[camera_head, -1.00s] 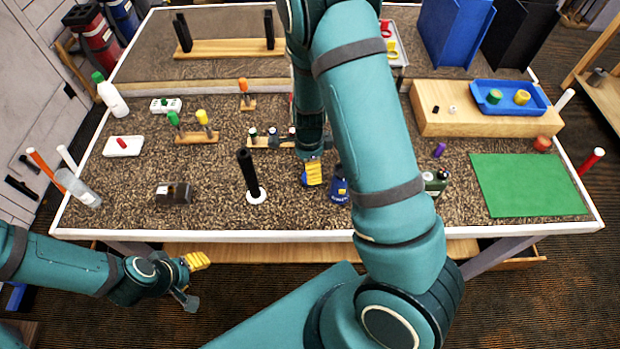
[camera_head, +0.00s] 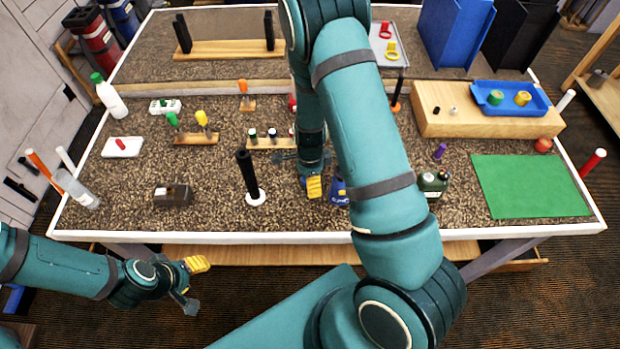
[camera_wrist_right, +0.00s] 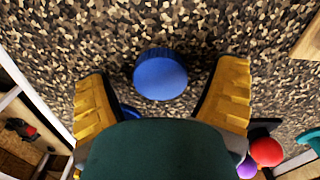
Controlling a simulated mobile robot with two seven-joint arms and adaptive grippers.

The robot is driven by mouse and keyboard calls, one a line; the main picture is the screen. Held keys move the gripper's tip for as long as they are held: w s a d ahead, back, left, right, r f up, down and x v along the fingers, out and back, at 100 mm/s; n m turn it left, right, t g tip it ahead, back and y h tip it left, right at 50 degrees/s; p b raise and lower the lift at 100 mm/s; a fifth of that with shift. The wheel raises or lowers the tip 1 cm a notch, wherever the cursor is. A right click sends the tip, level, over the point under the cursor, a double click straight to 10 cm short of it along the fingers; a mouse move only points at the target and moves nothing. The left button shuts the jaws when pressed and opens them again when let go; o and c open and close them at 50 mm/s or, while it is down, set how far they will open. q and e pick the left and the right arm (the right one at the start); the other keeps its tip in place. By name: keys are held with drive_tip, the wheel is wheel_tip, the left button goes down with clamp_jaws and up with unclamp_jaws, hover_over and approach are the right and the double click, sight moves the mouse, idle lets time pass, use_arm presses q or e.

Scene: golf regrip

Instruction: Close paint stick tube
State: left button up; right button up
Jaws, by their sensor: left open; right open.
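A blue object with pale lettering (camera_head: 338,190) stands near the front middle of the bench, partly hidden by my right arm; I take it for the paint stick tube. In the right wrist view a round blue cap or top (camera_wrist_right: 160,74) lies between my right gripper's fingers, with clear space on both sides. More blue (camera_wrist_right: 130,112) shows below it, mostly hidden by my own dark green part. My right gripper (camera_wrist_right: 162,100) is open and empty; its yellow fingertip shows left of the blue object in the head view. My left gripper (camera_head: 195,281) is open and empty, before the bench's front edge.
A black upright post on a white base (camera_head: 255,198) stands left of my right gripper. A green bottle-like item (camera_head: 434,183) stands right of my arm. A small rack (camera_head: 272,142) is behind. The green mat (camera_head: 530,186) is clear.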

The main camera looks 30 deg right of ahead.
drive_tip(key=c, duration=0.8)
drive_tip(key=shift+c, duration=0.2)
drive_tip(key=shift+r, duration=0.1)
wheel_tip(320, 180, up, 10)
drive_tip(key=p, duration=0.1)
drive_tip(key=shift+p, duration=0.4)
